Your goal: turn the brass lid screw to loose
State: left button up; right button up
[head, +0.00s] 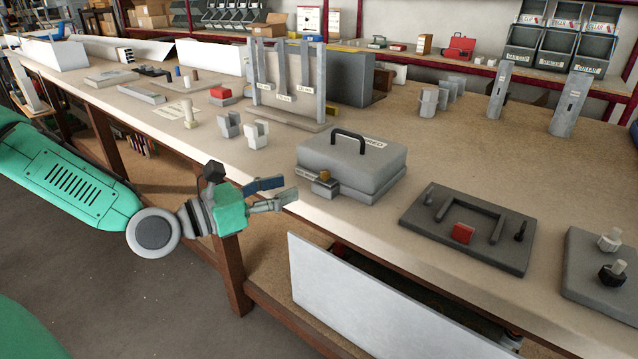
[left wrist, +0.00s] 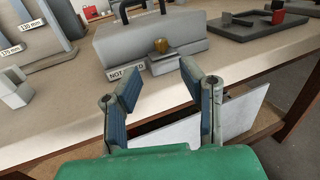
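The brass lid screw (head: 325,176) is a small knob on a grey bracket at the front left of a grey box (head: 370,181) with a black handle. In the left wrist view the brass screw (left wrist: 161,46) stands upright above the bracket, with a label reading "NOT", partly hidden, on its left. My left gripper (head: 282,193) is open and empty, just off the table's front edge and to the left of the box. In the left wrist view its fingers (left wrist: 167,95) are spread with the screw beyond them, apart from it. My right gripper is not in view.
A dark plate (head: 415,219) with a red block (head: 462,233) lies right of the box. Small grey blocks (head: 256,134) stand behind left. A white panel (head: 385,305) stands below the table edge. Bare tabletop (head: 480,150) lies behind the plate.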

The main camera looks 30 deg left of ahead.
aim_at(319, 185)
pick_arm(q)
jog(key=b+x, duration=0.3)
jog(key=x, duration=0.4)
jog(key=shift+w+d, duration=0.3)
jog(key=shift+w, duration=0.2)
grip_shut()
